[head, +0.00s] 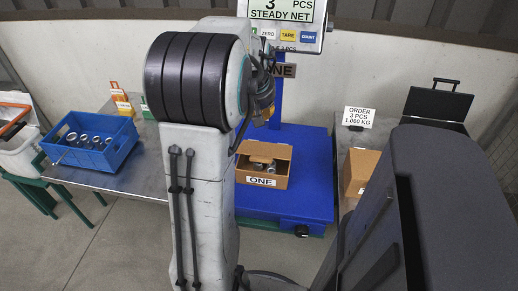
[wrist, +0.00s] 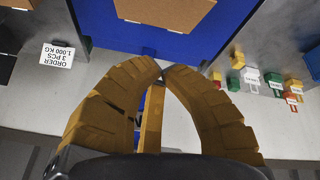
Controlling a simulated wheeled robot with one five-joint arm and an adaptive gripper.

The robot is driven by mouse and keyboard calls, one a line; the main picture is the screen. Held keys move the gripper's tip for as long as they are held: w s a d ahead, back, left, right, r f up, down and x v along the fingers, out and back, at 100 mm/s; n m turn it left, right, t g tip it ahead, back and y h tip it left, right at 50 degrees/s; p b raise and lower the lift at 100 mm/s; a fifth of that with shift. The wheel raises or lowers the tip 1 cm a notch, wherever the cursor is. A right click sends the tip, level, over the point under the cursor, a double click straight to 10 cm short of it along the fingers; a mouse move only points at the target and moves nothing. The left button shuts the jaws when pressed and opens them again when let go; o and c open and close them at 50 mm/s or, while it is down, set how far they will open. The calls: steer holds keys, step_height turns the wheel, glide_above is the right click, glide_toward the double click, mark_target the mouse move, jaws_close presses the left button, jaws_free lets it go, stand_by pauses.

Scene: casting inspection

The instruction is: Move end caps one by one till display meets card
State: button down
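The display (head: 283,9) at the top reads 3 PCS, STEADY NET. The order card (head: 359,117) reads 3 PCS, 1.000 KG; it also shows in the wrist view (wrist: 61,55). A blue bin (head: 122,157) at left holds several grey metal ring-like end caps (head: 84,139). An open carton marked ONE (head: 262,181) stands on the blue scale platform (head: 310,165), with some grey metal parts inside, partly hidden by a flap. My gripper (wrist: 162,70) has its yellow-brown fingertips together, with no end cap visible between them. In the head view it is mostly behind my arm, above the carton.
Another carton (head: 361,170) stands right of the scale, partly behind my dark body part. A black open case (head: 437,104) is behind it. Bare metal table (head: 150,182) lies between blue bin and scale.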

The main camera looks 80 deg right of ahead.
steer(key=a+m+y, duration=0.1)
steer(key=a+m, duration=0.1)
steer(key=m, duration=0.2)
steer(key=m+b, duration=0.2)
glide_above(260, 155)
steer(key=f, duration=1)
steer(key=shift+w+d+f, duration=0.1)
steer(key=shift+d+f, duration=0.2)
steer(key=shift+d, duration=0.05)
steer(key=shift+a+f+b, duration=0.5)
steer(key=shift+f+b, duration=0.1)
steer(key=shift+f, duration=0.3)
steer(key=shift+a+f, duration=0.3)
steer(key=shift+f, duration=0.35)
steer(key=shift+a+f, duration=0.1)
